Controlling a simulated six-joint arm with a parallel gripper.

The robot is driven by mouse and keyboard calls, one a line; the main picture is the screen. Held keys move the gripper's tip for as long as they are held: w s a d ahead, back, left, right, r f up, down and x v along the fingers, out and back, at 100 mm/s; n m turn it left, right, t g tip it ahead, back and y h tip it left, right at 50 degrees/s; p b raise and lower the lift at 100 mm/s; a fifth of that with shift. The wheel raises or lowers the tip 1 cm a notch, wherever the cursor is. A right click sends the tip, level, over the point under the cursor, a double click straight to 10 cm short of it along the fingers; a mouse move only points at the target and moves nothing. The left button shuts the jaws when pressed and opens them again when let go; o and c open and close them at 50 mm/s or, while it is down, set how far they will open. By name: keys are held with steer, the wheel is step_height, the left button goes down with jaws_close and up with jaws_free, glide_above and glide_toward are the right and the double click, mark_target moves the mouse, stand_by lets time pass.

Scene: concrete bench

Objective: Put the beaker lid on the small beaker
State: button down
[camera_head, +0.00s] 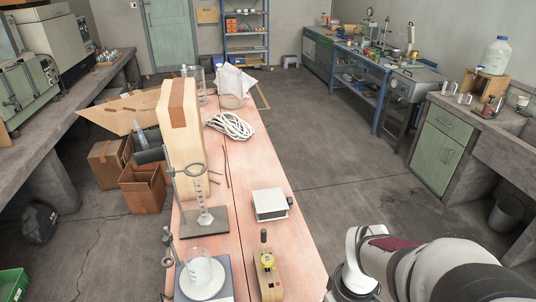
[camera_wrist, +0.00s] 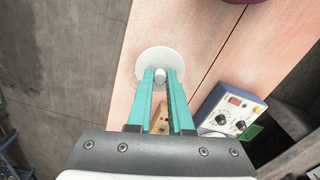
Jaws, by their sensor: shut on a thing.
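The small beaker (camera_head: 199,264) is clear glass with white markings and stands upright and open on the round plate of a hot plate (camera_head: 222,263). The beaker lid (camera_wrist: 146,63) is a white disc with a small knob. In the wrist view, my gripper (camera_wrist: 160,77) has its teal fingers shut on the knob of the lid. The bench shows below the lid; its height above it is hard to tell. The beaker is not in the wrist view. In the head view my gripper and the lid are out of frame; only my arm shows at lower right.
A wooden block with a yellow item (camera_head: 268,277) lies right of the hot plate. A ring stand (camera_head: 206,222) with a graduated cylinder stands behind. A white box (camera_head: 270,204) sits right. The hot plate's control panel (camera_wrist: 228,113) shows in the wrist view.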

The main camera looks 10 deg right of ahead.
steer(key=w+a+r+m, duration=0.35)
steer(key=w+r, duration=0.55)
steer(key=r, duration=0.4)
steer(key=w+a+r+m, duration=0.3)
steer(key=w+a+r, duration=0.2)
steer(key=w+r, duration=0.55)
steer(key=w+a+f+n, duration=0.1)
steer(key=a+f+n, duration=0.5)
steer(key=a+f, duration=0.2)
steer(key=w+a+f+n, duration=0.1)
steer(key=a+f+n, duration=0.5)
steer(key=a+f, duration=0.3)
steer(key=shift+w+f, duration=0.25)
steer(key=shift+f, duration=2)
steer(key=shift+f+n, duration=0.25)
steer(key=shift+f, duration=0.15)
steer(key=shift+c, duration=1.7)
jaws_free()
